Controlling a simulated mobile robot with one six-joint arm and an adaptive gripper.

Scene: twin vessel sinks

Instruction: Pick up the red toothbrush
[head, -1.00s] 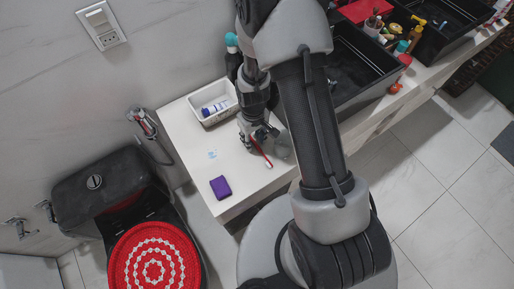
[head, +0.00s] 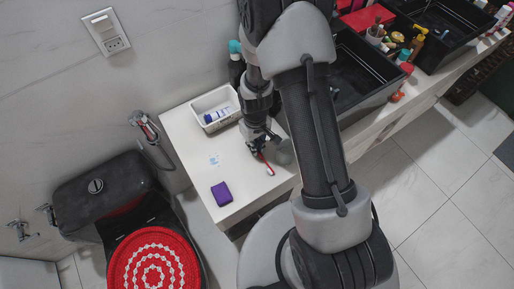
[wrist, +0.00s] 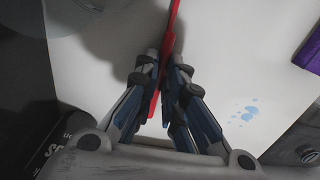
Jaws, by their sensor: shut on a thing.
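The red toothbrush (head: 265,165) shows in the head view just below my gripper, over the white counter's right part. In the wrist view its red handle (wrist: 174,25) runs from the top edge down between the fingers. My gripper (wrist: 167,62) is shut on the handle, with the fingertips on both sides of it. In the head view my gripper (head: 259,148) is over the counter, and part of the handle is hidden by it. I cannot tell for sure how high the brush is above the counter.
A white basket (head: 198,104) with a blue-and-white tube (head: 216,115) stands behind. A purple box (head: 222,193) lies front left on the white counter (head: 195,165). A clear glass (head: 284,156) is close right of the brush. A black sink (head: 362,75) is farther right.

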